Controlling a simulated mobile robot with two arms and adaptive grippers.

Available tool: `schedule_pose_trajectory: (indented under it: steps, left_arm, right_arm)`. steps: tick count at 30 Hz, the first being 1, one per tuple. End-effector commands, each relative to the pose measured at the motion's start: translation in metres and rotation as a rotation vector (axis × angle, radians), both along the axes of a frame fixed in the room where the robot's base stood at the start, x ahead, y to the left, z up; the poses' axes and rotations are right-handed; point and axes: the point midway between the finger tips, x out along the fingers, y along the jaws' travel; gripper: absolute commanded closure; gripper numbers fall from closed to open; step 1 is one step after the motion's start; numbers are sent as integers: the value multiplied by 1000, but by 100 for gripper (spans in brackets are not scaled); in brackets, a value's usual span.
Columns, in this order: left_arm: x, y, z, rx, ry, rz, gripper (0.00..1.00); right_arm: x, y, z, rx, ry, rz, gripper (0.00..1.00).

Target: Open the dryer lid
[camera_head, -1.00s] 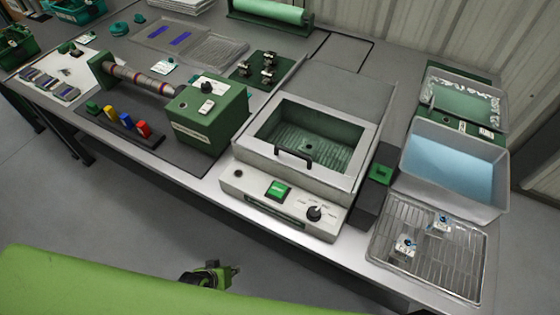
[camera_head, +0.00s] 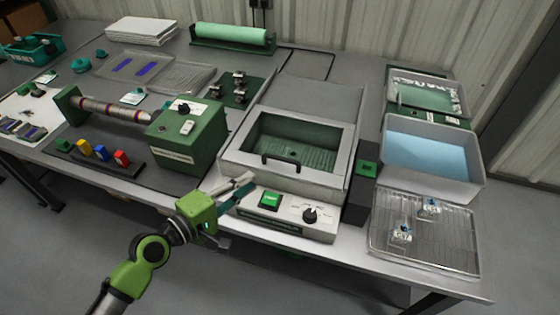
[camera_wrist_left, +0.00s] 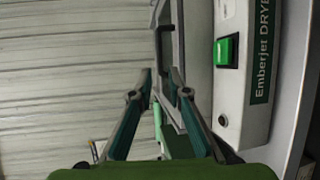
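The dryer (camera_head: 245,208) is a pale grey box on the bench, with a lit green switch (camera_head: 270,201) and a black knob (camera_head: 310,215) on its front panel. Its lid (camera_head: 330,138) is down, a pale frame around a window with a black handle (camera_head: 281,161) at the front. My left gripper (camera_head: 247,185) is at the dryer's front left corner, apart from the handle. In the left wrist view its fingertips (camera_wrist_left: 161,76) are apart with nothing held. The front panel (camera_wrist_left: 232,90) stands to their right there. My right gripper is not in view.
A green machine box (camera_head: 185,140) with a roller stands left of the dryer. To the right are a blue-bottomed tray (camera_head: 430,155) and a wire rack tray (camera_head: 420,240). Floor is open before the bench.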

Motion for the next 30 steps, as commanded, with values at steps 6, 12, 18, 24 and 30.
schedule_pose_trajectory:
  steps: [6, 12, 18, 24, 30]
  left_arm:
    - [20, -17, 1, -13, 0, 1, 84]
    - [52, -44, -7, -10, 0, 2, 84]
    - [80, -70, -15, -9, 1, 1, 84]
    - [97, -84, -20, -8, 0, 1, 84]
    - [102, -89, -22, -6, 0, 0, 84]
  right_arm:
    - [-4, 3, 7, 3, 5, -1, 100]
    - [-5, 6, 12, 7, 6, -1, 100]
    - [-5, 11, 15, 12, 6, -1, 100]
    - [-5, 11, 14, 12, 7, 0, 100]
    - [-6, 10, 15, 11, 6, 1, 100]
